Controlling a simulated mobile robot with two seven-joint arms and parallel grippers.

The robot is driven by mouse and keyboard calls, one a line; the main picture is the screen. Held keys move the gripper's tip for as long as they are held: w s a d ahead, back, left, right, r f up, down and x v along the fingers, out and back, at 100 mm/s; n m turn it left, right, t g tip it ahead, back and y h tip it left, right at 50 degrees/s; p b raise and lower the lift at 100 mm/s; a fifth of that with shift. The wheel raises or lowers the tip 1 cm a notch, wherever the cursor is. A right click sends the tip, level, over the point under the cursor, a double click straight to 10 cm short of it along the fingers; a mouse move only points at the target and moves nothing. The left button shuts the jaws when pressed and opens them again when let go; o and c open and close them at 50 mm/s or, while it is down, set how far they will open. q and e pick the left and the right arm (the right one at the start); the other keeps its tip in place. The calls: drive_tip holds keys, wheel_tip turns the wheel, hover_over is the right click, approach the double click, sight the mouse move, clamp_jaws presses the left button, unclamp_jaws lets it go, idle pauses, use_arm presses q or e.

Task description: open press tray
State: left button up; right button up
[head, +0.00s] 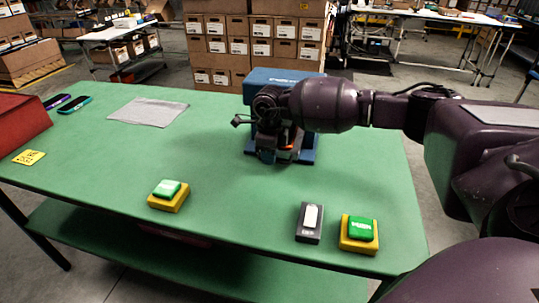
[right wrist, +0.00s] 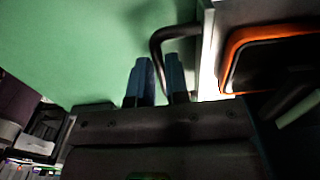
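The blue press (head: 285,76) stands at the back right of the green table, mostly hidden by my right arm. In the right wrist view an orange-edged dark tray (right wrist: 232,48) shows at the right, beside a pale plate with a bent black handle (right wrist: 158,45). The two blue fingers of my right gripper (right wrist: 159,78) are close together, with the handle bar running between them; they look shut on it. In the head view my right gripper (head: 268,125) is in front of the press, its fingers hard to make out. My left gripper is not in view.
Two yellow-based green buttons (head: 168,189) (head: 358,229) and a dark grey box (head: 309,223) lie near the front edge. A grey cloth (head: 148,111), a yellow card (head: 29,157) and a red box (head: 18,124) are left. The table's middle is clear.

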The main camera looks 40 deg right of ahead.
clamp_jaws()
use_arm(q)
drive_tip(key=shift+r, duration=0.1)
